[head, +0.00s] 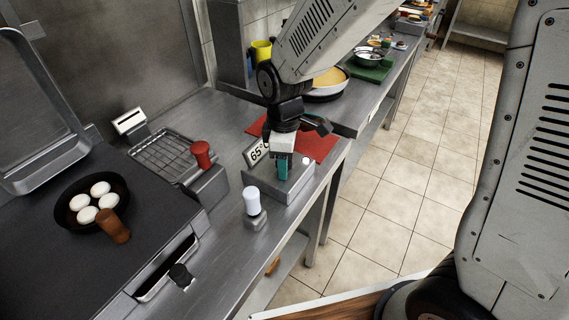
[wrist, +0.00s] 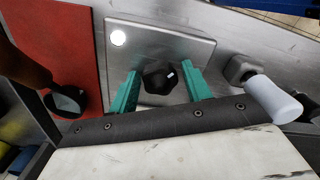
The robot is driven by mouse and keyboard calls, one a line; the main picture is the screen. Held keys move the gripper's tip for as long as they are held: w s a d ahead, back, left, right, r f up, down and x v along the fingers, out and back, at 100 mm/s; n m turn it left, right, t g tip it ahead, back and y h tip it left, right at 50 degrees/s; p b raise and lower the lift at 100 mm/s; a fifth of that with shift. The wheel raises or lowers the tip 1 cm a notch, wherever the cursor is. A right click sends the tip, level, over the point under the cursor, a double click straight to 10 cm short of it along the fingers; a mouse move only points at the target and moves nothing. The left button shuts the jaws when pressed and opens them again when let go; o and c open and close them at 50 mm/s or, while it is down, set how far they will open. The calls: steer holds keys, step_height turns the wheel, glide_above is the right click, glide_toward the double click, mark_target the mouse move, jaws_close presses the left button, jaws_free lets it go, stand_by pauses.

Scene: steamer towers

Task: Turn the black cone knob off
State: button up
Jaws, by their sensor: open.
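The black knob (wrist: 158,77) sits on a flat steel control box (wrist: 190,47), with a small white mark on its right side in the wrist view. My gripper (wrist: 160,74) is open, with one green finger on each side of the knob. A gap shows between the knob and each finger, so it is not gripped. In the head view, my gripper (head: 283,167) points down over the steel box (head: 296,188), and the knob is hidden behind it. A display reading 65° (head: 257,152) stands at the back of the box.
A white-capped knob (head: 252,203) stands close by, also in the wrist view (wrist: 275,98). A red-capped one (head: 201,155) stands at left. Another black knob (head: 181,275) is on the griddle front. A pan (head: 85,205) holds several white buns. A red mat (head: 322,144) lies behind the box.

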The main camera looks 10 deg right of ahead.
steer(key=m, duration=0.5)
steer(key=shift+m, duration=0.5)
steer(key=m, duration=0.5)
steer(key=shift+m, duration=0.3)
steer(key=m, duration=0.5)
